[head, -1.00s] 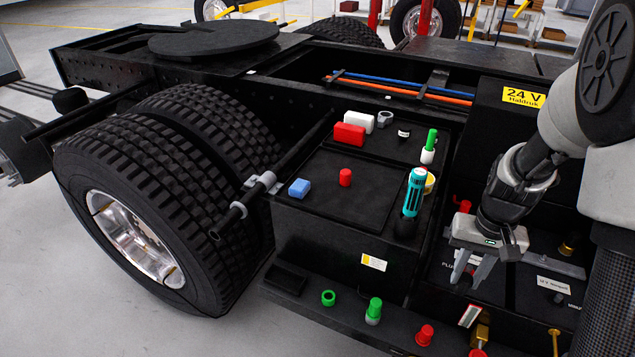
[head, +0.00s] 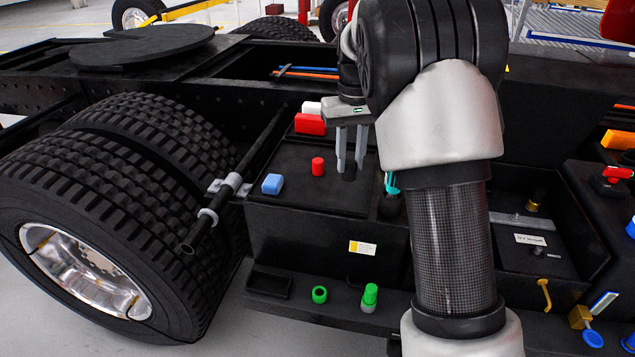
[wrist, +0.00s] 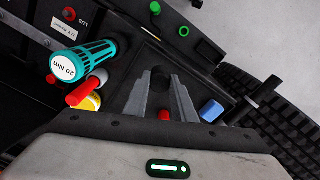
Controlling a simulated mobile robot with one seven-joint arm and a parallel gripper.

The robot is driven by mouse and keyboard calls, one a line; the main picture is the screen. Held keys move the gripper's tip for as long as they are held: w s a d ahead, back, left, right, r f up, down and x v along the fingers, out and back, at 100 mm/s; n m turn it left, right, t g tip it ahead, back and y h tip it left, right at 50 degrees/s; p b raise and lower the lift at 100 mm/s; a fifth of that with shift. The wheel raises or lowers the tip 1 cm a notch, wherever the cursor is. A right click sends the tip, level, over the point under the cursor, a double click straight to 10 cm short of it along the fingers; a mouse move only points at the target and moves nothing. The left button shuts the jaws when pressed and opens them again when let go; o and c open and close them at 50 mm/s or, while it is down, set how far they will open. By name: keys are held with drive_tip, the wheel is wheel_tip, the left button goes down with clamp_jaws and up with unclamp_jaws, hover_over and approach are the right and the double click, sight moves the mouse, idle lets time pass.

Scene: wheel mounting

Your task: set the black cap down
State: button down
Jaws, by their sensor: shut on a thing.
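My gripper (head: 351,158) points down over the dark box top (head: 290,185), to the right of a red cap. It is shut on the small black cap (head: 349,172), which shows at the fingertips. In the wrist view the black cap (wrist: 161,78) sits between the two grey fingers. It is dark on dark, so I cannot tell whether its underside touches the box top.
On the box top are a red cap (head: 318,166), a blue block (head: 272,184) and a red block (head: 310,124). The teal 20 Nm tool (wrist: 83,59) stands near the gripper. Green parts (head: 370,297) are on the lower ledge. My arm hides the box's right side.

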wheel_tip(320, 180, down, 9)
drive_tip(key=shift+w+f+b, duration=0.15)
drive_tip(key=shift+f+b, duration=0.05)
drive_tip(key=shift+b, duration=0.1)
drive_tip(key=shift+f, duration=0.1)
drive_tip(key=c, duration=1.5)
unclamp_jaws()
drive_tip(key=shift+d, duration=0.1)
